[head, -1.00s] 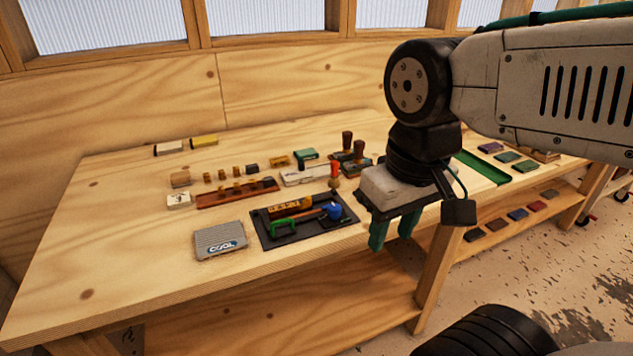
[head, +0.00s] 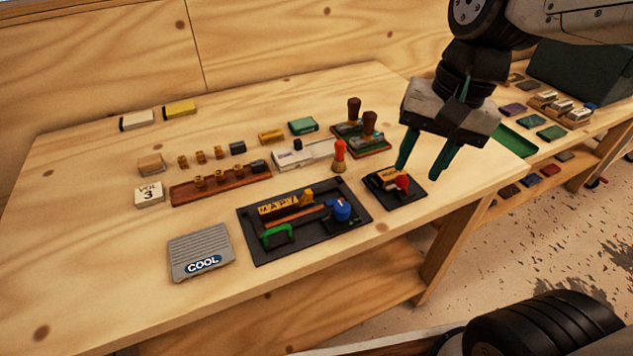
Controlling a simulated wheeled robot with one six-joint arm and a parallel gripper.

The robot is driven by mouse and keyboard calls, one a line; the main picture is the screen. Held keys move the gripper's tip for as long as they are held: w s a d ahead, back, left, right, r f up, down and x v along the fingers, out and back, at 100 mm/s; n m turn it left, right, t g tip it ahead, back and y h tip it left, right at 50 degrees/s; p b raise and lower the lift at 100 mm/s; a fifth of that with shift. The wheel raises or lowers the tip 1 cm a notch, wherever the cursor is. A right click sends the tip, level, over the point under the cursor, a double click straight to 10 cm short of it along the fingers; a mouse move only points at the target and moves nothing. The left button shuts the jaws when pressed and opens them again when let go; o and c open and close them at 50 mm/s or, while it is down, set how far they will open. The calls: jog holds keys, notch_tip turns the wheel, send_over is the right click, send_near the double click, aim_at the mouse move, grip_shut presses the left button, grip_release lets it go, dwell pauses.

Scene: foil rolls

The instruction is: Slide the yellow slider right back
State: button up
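A dark panel (head: 255,244) lies on the table with a yellow piece (head: 288,202) in its upper part. The yellow piece has dark markings, and its right end is raised. A blue knob (head: 342,209), an orange bar (head: 302,219) and a green handle (head: 277,234) are on the same panel. A smaller dark base (head: 411,200) to the right carries a yellow block (head: 387,177) and a red knob (head: 402,183). I cannot tell for sure which yellow part is the slider. My gripper (head: 419,172) is open and empty, fingers pointing down, above or behind the smaller base.
An orange-topped peg (head: 339,154) and two brown-handled stamps (head: 369,125) stand behind the panels. A grey COOL box (head: 201,253) is at the front left. A reddish rail (head: 221,184) with small yellow pieces lies to the left. The table's front edge is clear.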

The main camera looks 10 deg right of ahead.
jog(key=w+a+f+m+g+y, duration=0.1)
jog(key=w+a+f+m, duration=0.1)
jog(key=w+a+m, duration=0.15)
jog(key=w+a+f+m+y, duration=0.1)
jog(key=w+a+f+m, duration=0.2)
jog(key=w+a, duration=0.15)
jog(key=m, duration=0.4)
send_near(310, 191)
jog(key=f, duration=0.2)
jog(key=shift+n+g, duration=0.25)
jog(key=shift+g, duration=0.05)
jog(key=x, duration=0.7)
jog(key=shift+w+a+f, duration=0.1)
jog(key=shift+w+a, duration=0.1)
jog(key=shift+a, duration=0.2)
jog(key=shift+y, duration=0.3)
grip_shut()
